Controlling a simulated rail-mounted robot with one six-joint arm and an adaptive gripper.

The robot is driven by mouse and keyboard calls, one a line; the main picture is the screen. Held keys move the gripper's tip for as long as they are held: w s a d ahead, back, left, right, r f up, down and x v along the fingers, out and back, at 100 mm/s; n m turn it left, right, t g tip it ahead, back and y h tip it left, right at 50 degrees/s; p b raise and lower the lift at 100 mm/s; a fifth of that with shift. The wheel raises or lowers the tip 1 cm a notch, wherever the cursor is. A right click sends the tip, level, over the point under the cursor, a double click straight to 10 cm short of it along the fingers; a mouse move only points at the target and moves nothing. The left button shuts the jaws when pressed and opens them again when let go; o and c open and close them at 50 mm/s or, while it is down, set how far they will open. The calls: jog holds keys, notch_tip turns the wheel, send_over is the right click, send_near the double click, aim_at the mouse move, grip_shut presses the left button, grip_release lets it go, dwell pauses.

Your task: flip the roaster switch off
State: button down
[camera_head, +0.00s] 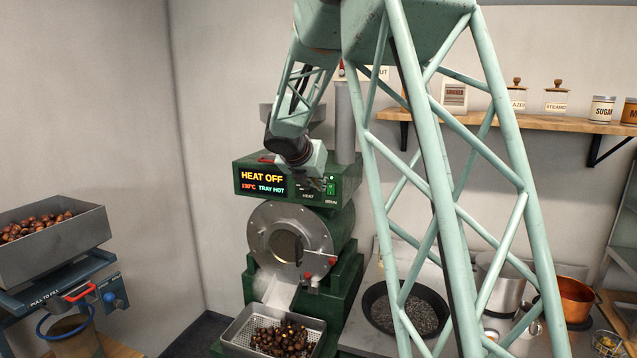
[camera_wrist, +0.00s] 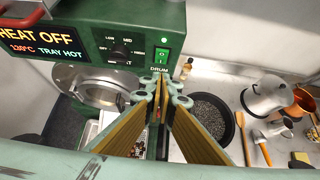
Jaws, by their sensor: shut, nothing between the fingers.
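The green roaster (camera_head: 351,180) carries a display (camera_head: 263,184) reading HEAT OFF and TRAY HOT in the head view. In the wrist view, a green rocker switch (camera_wrist: 162,54) labelled DRUM sits at the right of its panel, with a small lit green lamp above. A round HEAT knob (camera_wrist: 122,51) is left of the switch. My gripper (camera_head: 320,184) is in front of the panel in the head view. In the wrist view my gripper (camera_wrist: 161,80) is shut and empty, its tips just below the switch in the picture; I cannot tell whether they touch.
A metal tray (camera_head: 225,345) of chestnuts stands under the drum door (camera_head: 289,241), with pale vapour at the chute. A dark pan (camera_head: 372,297) and pots (camera_head: 500,282) stand on the right counter. A chestnut hopper (camera_head: 85,245) is at the left. A jar shelf (camera_head: 560,125) is at upper right.

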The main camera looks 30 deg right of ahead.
aim_at(331, 185)
jog(key=shift+w+d+f+p, duration=0.15)
jog(key=shift+w+d+f, duration=0.25)
jog(key=shift+w+d, duration=0.5)
jog(key=shift+w+d+f+p, duration=0.2)
jog(key=shift+w+d+f, duration=0.25)
jog(key=shift+w+d, duration=0.45)
jog(key=shift+w+d+f+p, duration=0.15)
jog(key=shift+w+d+f, duration=0.25)
jog(key=shift+w+d, duration=0.5)
jog(key=shift+s+d, duration=0.2)
jog(key=shift+d, duration=0.1)
jog(key=shift+w+d+r+p, duration=0.25)
jog(key=shift+w+d+p, duration=0.05)
jog(key=shift+p, duration=0.25)
jog(key=shift+f, duration=0.1)
